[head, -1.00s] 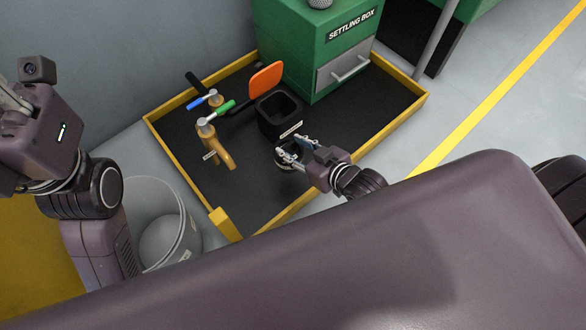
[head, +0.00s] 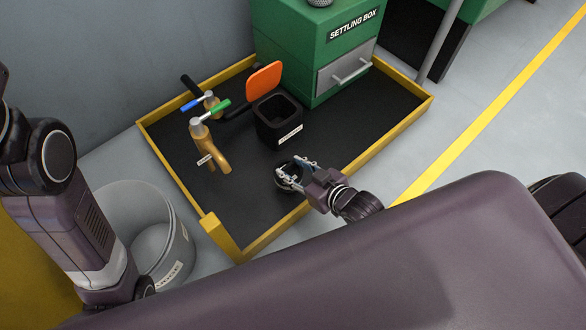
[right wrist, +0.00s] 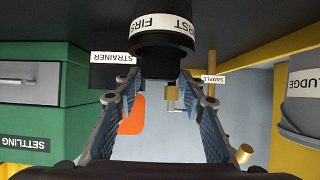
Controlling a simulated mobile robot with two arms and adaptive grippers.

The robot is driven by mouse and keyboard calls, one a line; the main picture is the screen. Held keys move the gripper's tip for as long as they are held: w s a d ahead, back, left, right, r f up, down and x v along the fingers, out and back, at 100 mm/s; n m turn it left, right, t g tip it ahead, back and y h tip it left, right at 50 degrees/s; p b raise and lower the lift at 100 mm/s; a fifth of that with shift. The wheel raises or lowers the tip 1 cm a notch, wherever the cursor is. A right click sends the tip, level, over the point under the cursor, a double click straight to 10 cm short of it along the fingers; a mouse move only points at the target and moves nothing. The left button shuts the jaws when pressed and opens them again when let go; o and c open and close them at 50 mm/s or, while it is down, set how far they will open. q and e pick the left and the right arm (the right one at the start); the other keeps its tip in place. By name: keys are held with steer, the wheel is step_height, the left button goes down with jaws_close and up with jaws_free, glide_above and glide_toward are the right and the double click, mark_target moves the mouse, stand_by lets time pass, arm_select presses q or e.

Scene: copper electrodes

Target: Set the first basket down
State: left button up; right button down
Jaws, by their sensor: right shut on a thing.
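My right gripper (head: 291,173) is shut on the first basket, a small dark cylinder. In the right wrist view the first basket (right wrist: 163,52) sits between my two fingers (right wrist: 160,105), its white label reading "FIRST" upside down. In the head view the first basket (head: 286,186) is partly hidden by the fingers, over the black floor of the yellow-rimmed tray (head: 360,161), near its front edge. I cannot tell whether its base touches the floor. My left gripper is out of view; only my left arm shows at the left.
The green settling box (head: 312,48) stands at the back. A grey bucket (head: 181,244) is outside the tray. Bare tray floor lies right of the basket.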

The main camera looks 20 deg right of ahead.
steer(key=c, duration=1.3)
jaws_free()
steer(key=shift+f, duration=0.1)
steer(key=shift+o, duration=0.2)
